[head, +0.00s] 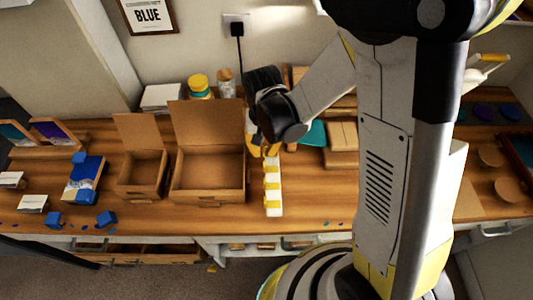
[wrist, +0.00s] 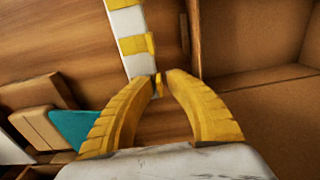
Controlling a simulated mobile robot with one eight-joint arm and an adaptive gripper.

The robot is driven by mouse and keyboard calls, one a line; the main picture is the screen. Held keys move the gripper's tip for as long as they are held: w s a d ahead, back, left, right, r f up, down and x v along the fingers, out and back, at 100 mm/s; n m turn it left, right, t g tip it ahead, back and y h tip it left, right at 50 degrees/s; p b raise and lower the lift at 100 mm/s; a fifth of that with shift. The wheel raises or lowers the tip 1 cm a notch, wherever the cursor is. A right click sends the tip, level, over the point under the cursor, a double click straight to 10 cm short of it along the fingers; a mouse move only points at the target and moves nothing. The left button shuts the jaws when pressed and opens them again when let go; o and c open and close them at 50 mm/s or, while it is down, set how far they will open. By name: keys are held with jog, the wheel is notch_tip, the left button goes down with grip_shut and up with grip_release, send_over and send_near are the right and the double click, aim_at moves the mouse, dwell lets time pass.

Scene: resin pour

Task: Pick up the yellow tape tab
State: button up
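A white strip (head: 273,209) with several yellow tape tabs lies on the wooden table, running from under my gripper toward the front edge. In the wrist view the strip (wrist: 131,26) shows at the top with a yellow tape tab (wrist: 137,43) across it. Another small yellow tab (wrist: 158,87) shows in the narrow gap between my gripper's fingertips (wrist: 159,79). The fingers are partly closed and their tips stand slightly apart, with no clear grip on the tab. In the head view my gripper (head: 259,149) is low over the strip's far end, partly hidden by my arm.
Two open cardboard boxes (head: 208,196) stand left of the strip; the large box's wall (wrist: 203,40) is close to my right finger. A teal piece (wrist: 76,127) and wooden blocks (wrist: 42,127) lie on the other side. Blue items (head: 84,180) lie far left. Bare table surrounds the strip's front end.

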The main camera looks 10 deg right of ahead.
grip_shut()
jog(key=shift+r, duration=0.15)
